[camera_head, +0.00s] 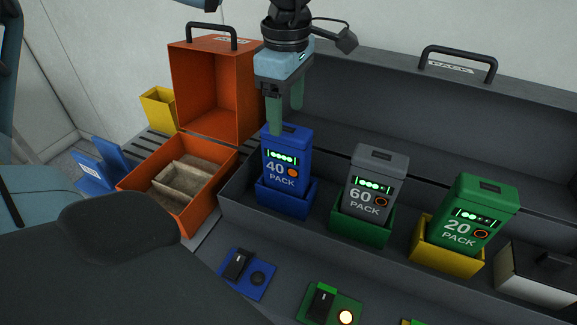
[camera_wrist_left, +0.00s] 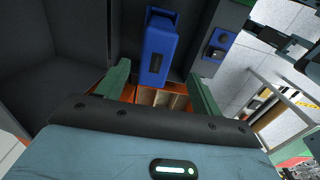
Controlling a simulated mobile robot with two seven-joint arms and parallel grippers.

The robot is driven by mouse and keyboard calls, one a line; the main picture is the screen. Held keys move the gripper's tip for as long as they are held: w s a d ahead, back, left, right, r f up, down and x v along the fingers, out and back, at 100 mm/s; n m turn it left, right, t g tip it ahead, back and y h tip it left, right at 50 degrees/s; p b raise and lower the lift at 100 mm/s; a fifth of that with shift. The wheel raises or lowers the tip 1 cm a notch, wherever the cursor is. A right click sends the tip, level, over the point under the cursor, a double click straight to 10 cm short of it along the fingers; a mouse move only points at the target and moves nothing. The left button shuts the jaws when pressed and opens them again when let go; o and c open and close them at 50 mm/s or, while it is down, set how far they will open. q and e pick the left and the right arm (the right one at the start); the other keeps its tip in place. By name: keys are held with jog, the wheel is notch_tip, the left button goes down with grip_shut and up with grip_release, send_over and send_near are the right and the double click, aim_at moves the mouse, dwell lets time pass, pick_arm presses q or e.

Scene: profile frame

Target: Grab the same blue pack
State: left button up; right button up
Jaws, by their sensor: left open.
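The blue pack (camera_head: 285,158), marked 40, stands upright in a blue holder (camera_head: 287,200) at the left end of the dark case. It has green lights and an orange round mark on its front. My left gripper (camera_head: 286,115) is open, its green fingers pointing down right at the top of the blue pack. In the left wrist view the blue pack (camera_wrist_left: 160,45) lies ahead of the two spread fingers (camera_wrist_left: 160,85), and nothing is between the fingertips. I cannot tell from these views whether a finger touches the pack. My right gripper is not in view.
A grey pack (camera_head: 375,182) marked 60 sits in a green holder, and a green pack (camera_head: 474,215) marked 20 in a yellow holder. An open orange box (camera_head: 150,170) stands left. Switch panels (camera_head: 247,273) lie in front. The case's raised lid (camera_head: 400,100) is behind.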

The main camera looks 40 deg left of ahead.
aim_at(287, 129)
pick_arm(q)
jog(key=shift+w+a+f+p, duration=0.15)
jog(key=shift+f+p, duration=0.15)
jog(key=shift+f, duration=1.6)
jog(key=shift+w+a+f+p, duration=0.1)
jog(key=shift+f+p, duration=0.2)
jog(key=shift+f, duration=1.55)
grip_shut()
